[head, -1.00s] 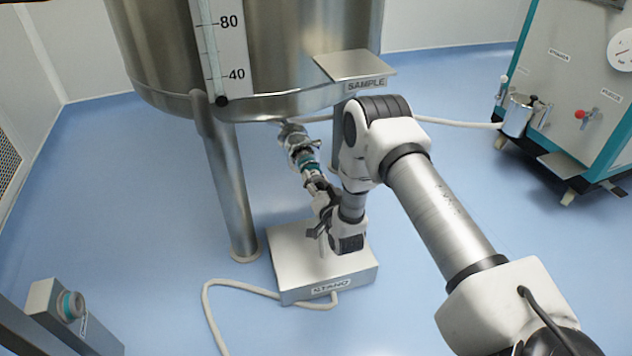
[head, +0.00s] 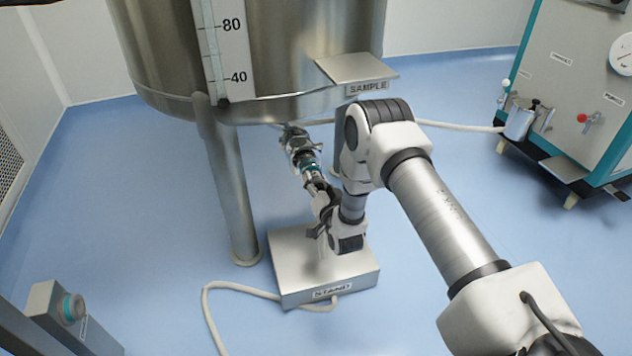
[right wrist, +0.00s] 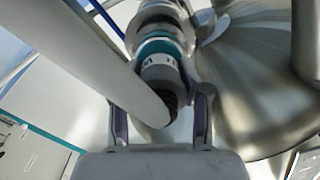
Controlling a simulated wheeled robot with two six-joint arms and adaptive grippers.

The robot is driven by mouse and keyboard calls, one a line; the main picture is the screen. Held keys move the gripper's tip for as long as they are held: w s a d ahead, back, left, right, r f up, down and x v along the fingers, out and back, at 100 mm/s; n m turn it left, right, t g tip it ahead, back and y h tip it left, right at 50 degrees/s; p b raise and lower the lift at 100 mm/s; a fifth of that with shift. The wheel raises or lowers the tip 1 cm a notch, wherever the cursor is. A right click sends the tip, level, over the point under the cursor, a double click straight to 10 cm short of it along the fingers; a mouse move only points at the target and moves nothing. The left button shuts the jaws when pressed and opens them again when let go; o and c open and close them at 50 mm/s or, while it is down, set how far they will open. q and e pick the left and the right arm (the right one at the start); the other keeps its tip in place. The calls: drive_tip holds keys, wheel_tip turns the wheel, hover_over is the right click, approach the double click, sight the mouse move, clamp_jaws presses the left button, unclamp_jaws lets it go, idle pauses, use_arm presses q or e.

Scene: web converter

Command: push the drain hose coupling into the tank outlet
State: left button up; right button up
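The drain hose coupling (head: 312,166), with a teal band, sits below the tank (head: 250,70), in line with the metal outlet fitting (head: 297,142). In the right wrist view the coupling (right wrist: 160,47) shows its teal band, grey body and dark ribbed tail. How deep it sits in the outlet I cannot tell. My right gripper (head: 318,186) is at the tail end of the coupling. In the right wrist view its fingers (right wrist: 162,100) stand on either side of the ribbed tail, with visible gaps. A pale hose (right wrist: 95,50) crosses in front of the left-hand finger. My left gripper is out of view.
A metal stand (head: 290,257) is on the floor below my right wrist, with a cream hose (head: 215,315) beside it. A tank leg (head: 230,185) is left of the coupling. A sample shelf (head: 357,68) juts out above my arm. A cabinet (head: 575,80) stands at right.

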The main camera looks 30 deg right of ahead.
drive_tip(key=o, duration=0.5)
drive_tip(key=shift+o, duration=0.2)
drive_tip(key=v, duration=1.2)
